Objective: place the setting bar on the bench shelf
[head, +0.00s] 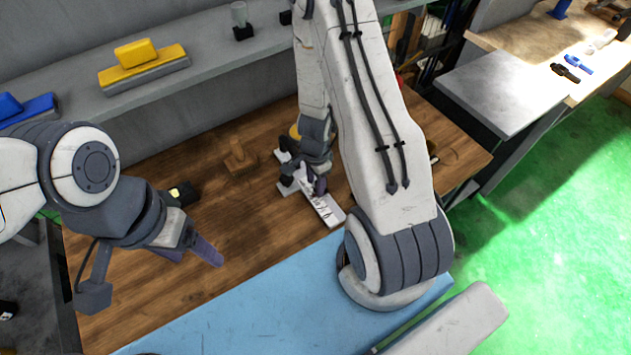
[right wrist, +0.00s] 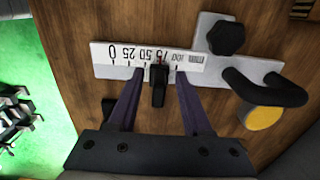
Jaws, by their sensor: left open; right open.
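The setting bar, a pale metal bar with a printed scale, lies flat on the wooden bench top (head: 130,290). Its near end (head: 328,212) shows in the head view; my right gripper hides part of it. In the right wrist view the bar (right wrist: 118,70) carries a black slider (right wrist: 158,85) and a black knob (right wrist: 226,38). My right gripper (right wrist: 157,95) is open, its fingers on either side of the slider; contact cannot be told. It also shows in the head view (head: 318,186). My left gripper (head: 195,256) is open and empty over the bench. The grey bench shelf (head: 215,78) runs along the back.
A wooden piece (head: 240,158) and a black-and-yellow item (head: 182,193) lie on the bench. A blue mat (head: 250,310) covers its front.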

